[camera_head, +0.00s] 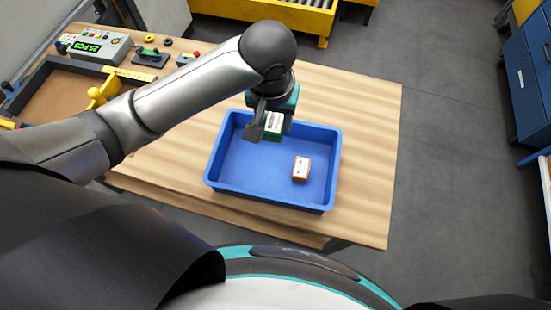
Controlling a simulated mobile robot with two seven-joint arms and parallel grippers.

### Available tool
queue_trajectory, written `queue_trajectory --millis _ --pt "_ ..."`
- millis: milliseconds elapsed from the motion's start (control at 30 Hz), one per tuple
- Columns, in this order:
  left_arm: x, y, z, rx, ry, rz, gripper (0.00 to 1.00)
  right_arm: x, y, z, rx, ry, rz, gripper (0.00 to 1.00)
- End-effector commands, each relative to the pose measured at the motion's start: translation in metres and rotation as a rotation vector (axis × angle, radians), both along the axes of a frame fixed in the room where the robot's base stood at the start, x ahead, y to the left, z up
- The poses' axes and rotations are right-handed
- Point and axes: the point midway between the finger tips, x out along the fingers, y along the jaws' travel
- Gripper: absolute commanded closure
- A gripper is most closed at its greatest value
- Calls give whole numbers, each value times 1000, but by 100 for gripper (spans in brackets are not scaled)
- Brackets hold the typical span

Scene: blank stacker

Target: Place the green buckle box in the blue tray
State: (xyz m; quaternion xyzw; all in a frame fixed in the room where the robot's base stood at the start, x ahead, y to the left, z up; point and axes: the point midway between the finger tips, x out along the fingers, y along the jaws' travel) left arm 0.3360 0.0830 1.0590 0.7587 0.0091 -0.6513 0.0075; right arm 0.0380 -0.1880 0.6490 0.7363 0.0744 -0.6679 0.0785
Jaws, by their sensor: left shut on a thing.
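The green buckle box (273,124) shows a white label on its top. My left gripper (267,128) is shut on it and holds it over the far part of the blue tray (213,181). I cannot tell how far the box is above the tray floor. The gripper and arm hide part of the box and part of the tray's far rim. The blue tray stands on the wooden table. My right gripper is not in view.
An orange box (301,169) with a white label lies in the right part of the tray. A control box (100,47), a yellow part (103,90) and small tools fill the table's left end. The wooden table (368,150) is bare right of the tray.

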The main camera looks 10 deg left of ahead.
Motion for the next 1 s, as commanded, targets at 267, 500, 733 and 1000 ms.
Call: queue_trajectory --millis 267,500,733,1000 --pt "-1 -1 -51 4 6 2 100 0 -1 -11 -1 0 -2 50" --pt "-1 -1 -115 3 4 -1 100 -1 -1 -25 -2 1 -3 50" --pt "0 -1 -152 1 1 -1 100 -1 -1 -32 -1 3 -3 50" --pt "0 -1 -184 2 2 -1 100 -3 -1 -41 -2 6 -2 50"
